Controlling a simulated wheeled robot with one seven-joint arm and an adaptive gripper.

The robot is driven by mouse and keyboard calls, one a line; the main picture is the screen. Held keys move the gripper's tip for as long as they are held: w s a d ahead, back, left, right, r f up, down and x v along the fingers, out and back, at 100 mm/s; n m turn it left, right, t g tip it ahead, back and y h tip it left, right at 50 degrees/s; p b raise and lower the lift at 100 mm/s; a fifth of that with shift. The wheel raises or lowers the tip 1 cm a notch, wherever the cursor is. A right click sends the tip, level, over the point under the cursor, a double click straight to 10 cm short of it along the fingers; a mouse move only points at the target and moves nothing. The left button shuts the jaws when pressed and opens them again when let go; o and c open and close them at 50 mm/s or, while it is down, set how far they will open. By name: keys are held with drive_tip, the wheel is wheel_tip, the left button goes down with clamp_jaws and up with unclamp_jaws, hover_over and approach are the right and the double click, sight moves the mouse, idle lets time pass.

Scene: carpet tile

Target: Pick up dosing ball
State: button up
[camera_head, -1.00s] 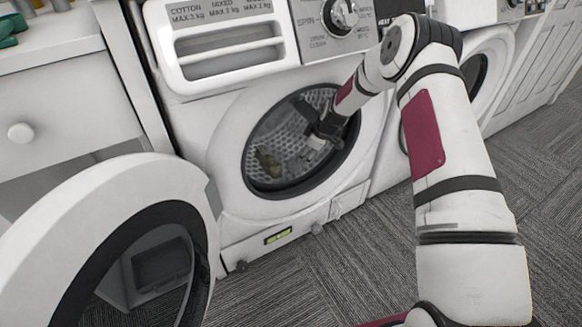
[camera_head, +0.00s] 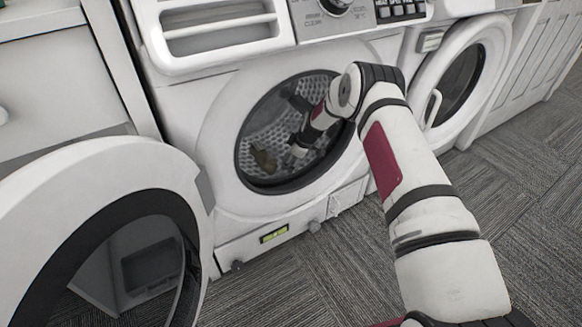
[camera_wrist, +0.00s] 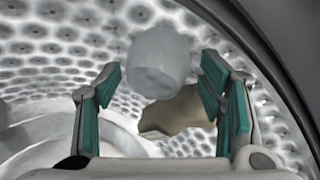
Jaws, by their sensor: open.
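The dosing ball (camera_wrist: 158,62) is a pale grey-white rounded cup inside the drum, in the upper middle of the wrist view. My gripper (camera_wrist: 161,72) is open, with its two teal-padded fingers either side of the ball in that view. No finger clearly touches the ball, and I cannot judge the depth between them. In the head view my gripper (camera_head: 299,143) is inside the washer drum (camera_head: 262,128). I cannot make out the ball clearly there.
A brown cloth (camera_wrist: 183,112) lies just below the ball; it also shows in the head view (camera_head: 263,158). The round door rim (camera_head: 243,176) surrounds my arm closely. The open washer door (camera_head: 60,185) stands at left. A second machine (camera_head: 462,75) stands at right.

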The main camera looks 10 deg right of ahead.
drive_tip(key=shift+b+x, duration=0.3)
drive_tip(key=shift+x, duration=0.65)
drive_tip(key=c, duration=0.7)
drive_tip(key=shift+o, duration=0.2)
drive_tip(key=shift+r, duration=0.1)
